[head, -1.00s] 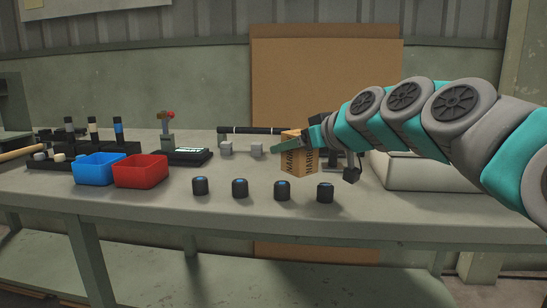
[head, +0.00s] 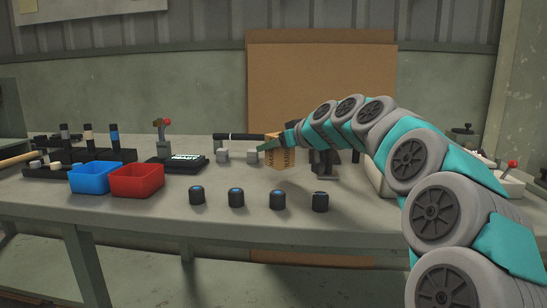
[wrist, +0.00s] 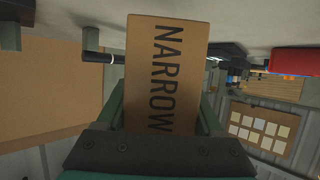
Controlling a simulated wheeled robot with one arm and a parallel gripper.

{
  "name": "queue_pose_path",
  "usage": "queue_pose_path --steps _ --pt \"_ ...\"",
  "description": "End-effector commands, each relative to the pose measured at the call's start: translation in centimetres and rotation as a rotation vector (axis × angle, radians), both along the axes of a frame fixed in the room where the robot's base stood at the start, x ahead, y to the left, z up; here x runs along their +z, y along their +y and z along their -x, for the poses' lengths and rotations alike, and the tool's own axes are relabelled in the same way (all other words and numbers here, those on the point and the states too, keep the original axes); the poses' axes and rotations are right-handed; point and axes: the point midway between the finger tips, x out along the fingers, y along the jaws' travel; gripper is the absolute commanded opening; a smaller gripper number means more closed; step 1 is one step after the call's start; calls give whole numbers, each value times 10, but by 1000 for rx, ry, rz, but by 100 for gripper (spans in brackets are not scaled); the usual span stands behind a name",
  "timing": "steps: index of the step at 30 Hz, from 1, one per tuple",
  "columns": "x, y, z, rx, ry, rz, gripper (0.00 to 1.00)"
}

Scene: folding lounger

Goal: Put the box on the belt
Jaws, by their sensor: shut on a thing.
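The box (head: 281,158) is small, brown cardboard, with the dark word NARROW on its side. It is over the back half of the workbench, and I cannot tell whether its underside touches the top. My gripper (head: 277,144) is shut on it, with green fingers on either side. In the wrist view the box (wrist: 165,75) fills the middle between the fingers. A black bar with a white ring (head: 240,136) lies behind and left of the box. I cannot clearly make out a belt.
Two grey cubes (head: 237,156) stand left of the box. Several black knobs (head: 236,198) line the front of the workbench (head: 330,225). A blue bin (head: 95,180) and a red bin (head: 137,182) stand at left. A dark stand (head: 325,165) is close right of the box.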

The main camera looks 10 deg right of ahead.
Motion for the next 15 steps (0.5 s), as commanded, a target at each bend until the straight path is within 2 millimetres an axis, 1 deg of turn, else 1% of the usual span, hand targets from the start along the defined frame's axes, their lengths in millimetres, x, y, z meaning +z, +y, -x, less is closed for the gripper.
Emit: queue_pose_path --steps 4,8,12,15 --pt "-2 0 -6 0 1 0 2" --pt "-13 0 -5 -1 0 -2 2" --pt "-29 0 -5 1 2 -2 2" --pt "-35 0 -5 1 1 -1 2"
